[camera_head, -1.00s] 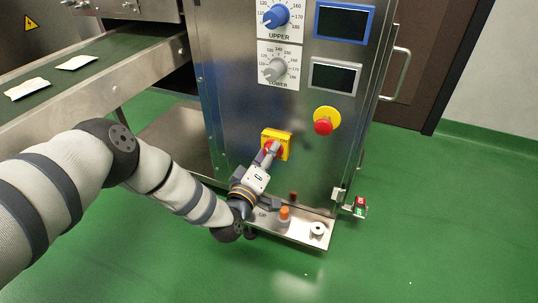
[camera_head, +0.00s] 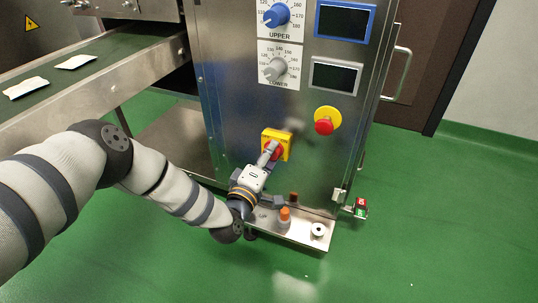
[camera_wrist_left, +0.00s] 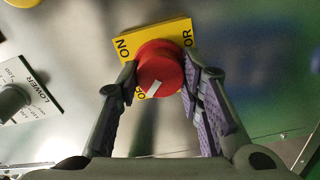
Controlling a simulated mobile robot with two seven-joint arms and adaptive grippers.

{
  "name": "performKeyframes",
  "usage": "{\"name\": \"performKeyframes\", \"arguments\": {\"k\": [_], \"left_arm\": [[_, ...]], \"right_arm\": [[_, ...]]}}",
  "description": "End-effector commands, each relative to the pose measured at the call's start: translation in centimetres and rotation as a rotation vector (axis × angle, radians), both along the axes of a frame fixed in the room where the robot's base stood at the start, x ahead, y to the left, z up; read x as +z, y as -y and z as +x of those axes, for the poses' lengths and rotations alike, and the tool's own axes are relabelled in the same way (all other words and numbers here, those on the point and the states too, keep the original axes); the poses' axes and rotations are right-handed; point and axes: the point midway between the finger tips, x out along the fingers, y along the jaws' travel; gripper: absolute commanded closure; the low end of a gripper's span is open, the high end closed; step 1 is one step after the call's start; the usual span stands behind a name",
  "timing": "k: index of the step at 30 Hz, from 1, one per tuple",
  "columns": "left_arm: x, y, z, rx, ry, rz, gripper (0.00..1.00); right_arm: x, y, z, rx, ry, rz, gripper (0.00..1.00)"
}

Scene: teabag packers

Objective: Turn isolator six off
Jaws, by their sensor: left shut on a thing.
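The isolator is a yellow plate (camera_head: 284,137) with a red round knob (camera_head: 275,154) low on the steel cabinet front. My left gripper (camera_head: 270,153) reaches it from the lower left and is shut on the knob. In the left wrist view, its fingers press on either side of the red knob (camera_wrist_left: 160,65). The yellow plate (camera_wrist_left: 131,38) shows "ON" at the left and part of another word at the lower left. A white mark on the knob points down-left toward that lower word, partly hidden by a finger. The isolator's number is not readable. My right gripper is not in view.
A red emergency button on a yellow disc (camera_head: 327,115) sits right of the isolator. Upper (camera_head: 277,15) and lower (camera_head: 274,69) dials are above. A steel shelf (camera_head: 300,232) with an orange-capped item (camera_head: 284,213) lies below. A conveyor (camera_head: 80,80) stands left.

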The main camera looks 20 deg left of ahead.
Motion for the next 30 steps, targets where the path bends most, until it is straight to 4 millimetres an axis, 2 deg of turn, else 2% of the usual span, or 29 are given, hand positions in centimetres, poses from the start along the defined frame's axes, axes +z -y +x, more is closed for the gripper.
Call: {"name": "performKeyframes", "arguments": {"k": [2,3,5,6,14,16,20,24,30], "left_arm": [[-0.1,0.2,-0.1,-0.003,-0.003,-0.002,0.94],[-0.1,0.2,-0.1,-0.003,-0.003,-0.002,0.62],[-0.1,0.1,-0.1,-0.003,-0.003,-0.002,0.48],[-0.1,0.1,-0.1,-0.003,-0.003,-0.001,0.46],[0.0,0.1,-0.1,-0.002,-0.001,0.000,0.46],[-0.1,0.1,-0.7,-0.003,-0.004,0.000,0.46],[-0.2,0.0,-3.6,-0.003,-0.007,-0.002,0.46],[-0.1,-0.2,-7.6,-0.002,-0.007,-0.002,0.46],[-0.1,-0.3,-11.3,-0.002,-0.004,0.000,0.46]], "right_arm": [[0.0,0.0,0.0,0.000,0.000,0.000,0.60],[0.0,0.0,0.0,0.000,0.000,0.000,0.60],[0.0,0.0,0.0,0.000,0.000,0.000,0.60],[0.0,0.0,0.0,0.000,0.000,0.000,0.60],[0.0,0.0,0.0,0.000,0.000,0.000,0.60],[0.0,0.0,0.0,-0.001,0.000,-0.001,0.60],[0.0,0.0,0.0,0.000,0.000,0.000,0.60],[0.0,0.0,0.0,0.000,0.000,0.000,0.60],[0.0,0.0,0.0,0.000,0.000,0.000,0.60]]}}
